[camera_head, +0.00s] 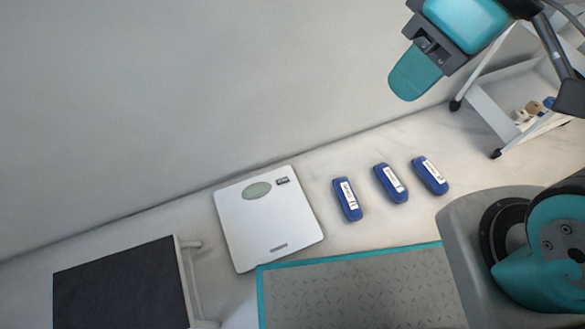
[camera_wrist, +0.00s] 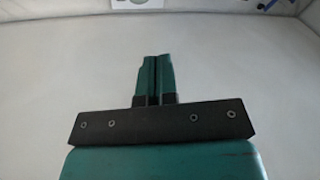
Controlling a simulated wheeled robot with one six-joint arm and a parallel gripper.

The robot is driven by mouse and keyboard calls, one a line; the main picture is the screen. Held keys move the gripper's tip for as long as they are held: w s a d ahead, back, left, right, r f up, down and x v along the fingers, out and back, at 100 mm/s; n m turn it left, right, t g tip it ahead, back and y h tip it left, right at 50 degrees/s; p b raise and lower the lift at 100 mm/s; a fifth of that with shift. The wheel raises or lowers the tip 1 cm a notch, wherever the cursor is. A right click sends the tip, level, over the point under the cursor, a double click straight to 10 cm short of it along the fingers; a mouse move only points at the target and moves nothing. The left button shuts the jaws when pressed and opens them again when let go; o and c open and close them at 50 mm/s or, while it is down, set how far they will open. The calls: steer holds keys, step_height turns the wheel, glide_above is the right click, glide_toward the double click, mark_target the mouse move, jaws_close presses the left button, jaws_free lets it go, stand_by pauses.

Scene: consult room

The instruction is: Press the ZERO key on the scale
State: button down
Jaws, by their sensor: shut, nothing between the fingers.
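A white flat scale (camera_head: 262,222) lies on the floor by the wall in the head view. It has an oval grey-green display (camera_head: 257,190) and a small dark key (camera_head: 283,181) beside it; its lettering is too small to read. A grey label sits near the scale's lower edge. My gripper (camera_head: 411,82) is at the upper right of the head view, well to the right of the scale and apart from it. In the wrist view my gripper (camera_wrist: 153,62) has its teal fingers together and empty. The wrist view mostly shows pale blank surface.
Several blue devices with white labels, such as this blue device (camera_head: 347,199), lie right of the scale. A grey mat (camera_head: 365,290) with teal edging lies in front. A dark-topped step (camera_head: 122,287) stands lower left. A white wheeled cart (camera_head: 497,118) stands at right.

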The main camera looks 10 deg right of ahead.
steer(key=m+t+y+b, duration=0.45)
steer(key=m+b, duration=1.15)
steer(key=m, duration=0.7)
glide_above(282, 182)
step_height(282, 182, down, 56)
steer(key=shift+r+h, duration=0.15)
steer(key=shift+h, duration=0.3)
steer(key=shift+d+n, duration=0.1)
steer(key=shift+n, duration=0.2)
step_height(282, 182, down, 7)
steer(key=b, duration=0.6)
steer(key=shift+f+b, duration=0.55)
steer(key=shift+f, duration=0.3)
